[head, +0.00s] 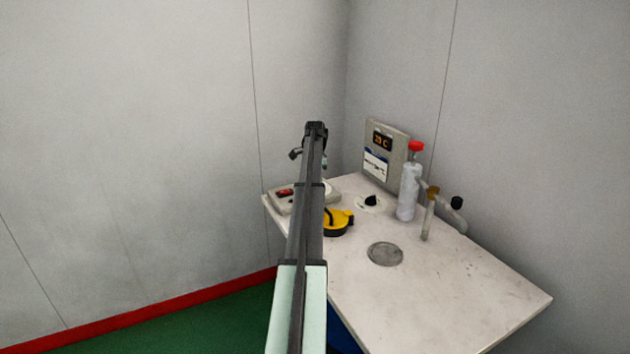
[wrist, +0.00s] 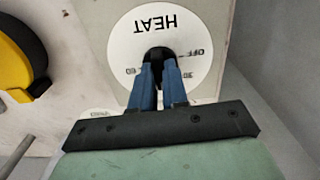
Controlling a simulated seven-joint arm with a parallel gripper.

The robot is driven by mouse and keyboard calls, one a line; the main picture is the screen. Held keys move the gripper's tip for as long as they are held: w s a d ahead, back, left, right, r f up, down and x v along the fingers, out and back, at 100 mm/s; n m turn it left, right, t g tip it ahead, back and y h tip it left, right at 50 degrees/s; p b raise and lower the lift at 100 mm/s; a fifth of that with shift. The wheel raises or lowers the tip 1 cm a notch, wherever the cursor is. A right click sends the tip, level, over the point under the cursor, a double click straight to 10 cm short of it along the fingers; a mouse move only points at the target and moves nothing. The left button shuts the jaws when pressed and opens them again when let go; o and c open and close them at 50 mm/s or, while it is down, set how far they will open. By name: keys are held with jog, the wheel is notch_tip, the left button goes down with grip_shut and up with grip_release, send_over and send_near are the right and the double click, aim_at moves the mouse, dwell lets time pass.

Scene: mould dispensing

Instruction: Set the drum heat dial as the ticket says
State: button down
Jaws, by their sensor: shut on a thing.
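In the wrist view my gripper (wrist: 158,72) is shut on the black knob (wrist: 157,53) of the heat dial. The knob stands in the middle of a round white plate (wrist: 124,45) marked HEAT, upside down in this view. OFF and 30 show to the right of the knob and a partly legible mark to the left. My blue fingers cover the lower plate, so the knob's pointer cannot be read. In the head view my arm hides where the fingers meet the knob. The ticket may be the white and blue label (head: 376,166) on the grey panel; its text is illegible.
The panel's orange display (head: 382,141) is too small to read surely. A yellow and black object (head: 338,220) lies on the table (head: 440,300), beside a black knob (head: 371,201). A red-capped bottle (head: 408,192) stands at the right. The front of the table is clear.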

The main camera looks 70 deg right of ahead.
jog(key=m, duration=0.3)
jog(key=shift+m, duration=2.2)
jog(key=c, duration=1.1)
grip_release()
jog(key=shift+c, duration=0.2)
notch_tip(320, 180, up, 14)
jog(key=shift+f, duration=0.1)
